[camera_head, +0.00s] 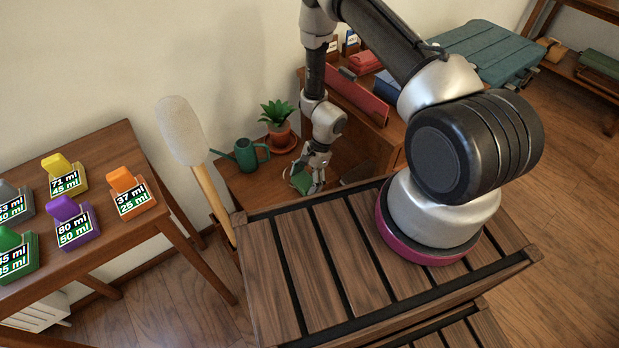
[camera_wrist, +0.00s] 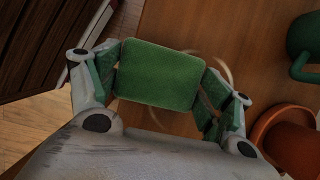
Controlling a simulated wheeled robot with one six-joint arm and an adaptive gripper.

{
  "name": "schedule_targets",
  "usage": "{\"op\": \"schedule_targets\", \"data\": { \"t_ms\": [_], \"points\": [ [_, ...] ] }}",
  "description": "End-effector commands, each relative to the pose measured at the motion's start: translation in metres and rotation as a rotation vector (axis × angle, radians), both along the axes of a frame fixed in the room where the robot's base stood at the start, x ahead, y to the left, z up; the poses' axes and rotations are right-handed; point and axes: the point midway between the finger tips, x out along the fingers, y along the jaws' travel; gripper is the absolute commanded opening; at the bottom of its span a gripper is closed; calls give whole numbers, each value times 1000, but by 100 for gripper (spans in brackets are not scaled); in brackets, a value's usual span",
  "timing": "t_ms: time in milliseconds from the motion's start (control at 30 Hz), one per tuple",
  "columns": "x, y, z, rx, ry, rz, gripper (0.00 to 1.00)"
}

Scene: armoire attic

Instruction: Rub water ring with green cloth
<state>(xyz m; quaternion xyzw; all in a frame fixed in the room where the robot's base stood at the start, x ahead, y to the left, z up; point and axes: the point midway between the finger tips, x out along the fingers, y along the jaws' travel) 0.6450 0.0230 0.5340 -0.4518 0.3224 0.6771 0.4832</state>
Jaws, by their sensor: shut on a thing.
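The green cloth (camera_wrist: 158,76) is a folded, rounded pad between the two fingers of my gripper (camera_wrist: 160,88). My gripper is shut on it, and it is level over the small wooden table. In the head view the cloth (camera_head: 301,182) shows as a small green patch under my gripper (camera_head: 306,172). The water ring (camera_wrist: 222,70) is a pale curved line on the wood in the wrist view. Part of it shows beside the cloth's right side, and the rest is hidden under the cloth and fingers. I cannot tell whether the cloth touches the wood.
A green watering can (camera_head: 246,154) and a potted plant (camera_head: 277,125) on a terracotta saucer (camera_wrist: 262,124) stand close by on the small table (camera_head: 240,182). A long-handled padded tool (camera_head: 182,135) leans at the left, near a table with coloured labelled blocks (camera_head: 70,222).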

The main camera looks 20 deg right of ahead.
Motion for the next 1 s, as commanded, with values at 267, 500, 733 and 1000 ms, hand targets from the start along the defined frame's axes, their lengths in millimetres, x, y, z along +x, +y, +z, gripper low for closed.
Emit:
{"op": "schedule_targets", "data": {
  "t_ms": [267, 500, 733, 1000],
  "points": [
    [25, 8, 0, 0, -3, 2, 57],
    [34, 11, 0, 0, -2, 1, 57],
    [54, 17, -2, 0, -4, 2, 57],
    [67, 21, -3, -2, -4, 1, 54]
  ]
}}
